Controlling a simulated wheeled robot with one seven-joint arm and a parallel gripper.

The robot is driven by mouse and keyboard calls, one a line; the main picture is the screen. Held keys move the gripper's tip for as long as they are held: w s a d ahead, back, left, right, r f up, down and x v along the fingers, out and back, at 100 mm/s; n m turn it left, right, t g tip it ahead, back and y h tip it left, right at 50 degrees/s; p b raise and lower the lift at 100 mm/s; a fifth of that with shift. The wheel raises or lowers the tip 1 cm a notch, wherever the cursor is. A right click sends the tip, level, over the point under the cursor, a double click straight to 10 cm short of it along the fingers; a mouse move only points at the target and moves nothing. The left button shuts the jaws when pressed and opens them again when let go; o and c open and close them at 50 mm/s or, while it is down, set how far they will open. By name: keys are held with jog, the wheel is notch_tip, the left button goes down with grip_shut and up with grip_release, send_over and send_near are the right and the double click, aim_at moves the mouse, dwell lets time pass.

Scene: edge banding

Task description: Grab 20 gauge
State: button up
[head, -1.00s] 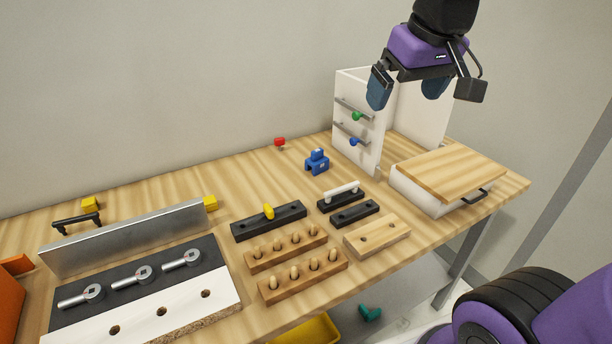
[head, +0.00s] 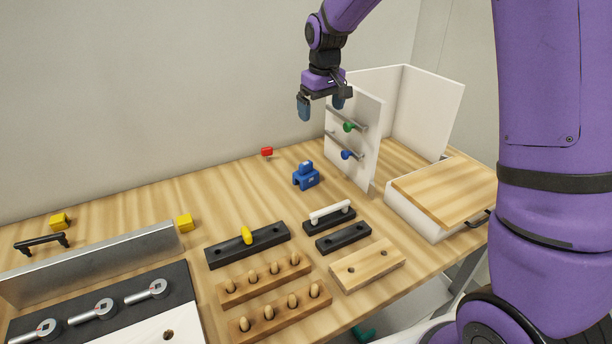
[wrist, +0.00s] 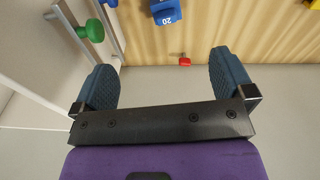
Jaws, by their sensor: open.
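The 20 gauge is a small blue block (head: 306,177) standing on the wooden table, left of the white panel with handles. In the wrist view the blue block (wrist: 166,12) shows at the top edge, marked "20" and partly cut off. My gripper (head: 322,107) is open and empty, above and behind the blue block, high over the back of the table by the wall. In the wrist view my gripper (wrist: 166,80) has its two blue fingers wide apart, with the block beyond them.
The white panel (head: 352,140) with green and blue knobs stands close right of the block. A small red piece (head: 267,152) lies behind it. Black bars, one with a yellow knob (head: 247,235), and peg blocks (head: 265,279) lie in front. A wood-topped box (head: 444,190) is at right.

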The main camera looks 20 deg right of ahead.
jog(key=n+g, duration=0.1)
send_over(306, 163)
jog(key=f, duration=1.3)
jog(key=shift+w+a+f, duration=0.1)
jog(key=shift+w+a, duration=0.15)
jog(key=shift+w, duration=0.05)
notch_tip(306, 163, down, 6)
jog(key=shift+r, duration=0.25)
jog(key=f, duration=0.4)
jog(key=shift+s+d+f, duration=0.15)
jog(key=shift+s+d, duration=0.1)
jog(key=shift+s, duration=0.1)
jog(key=shift+f, duration=0.55)
jog(key=c, duration=1)
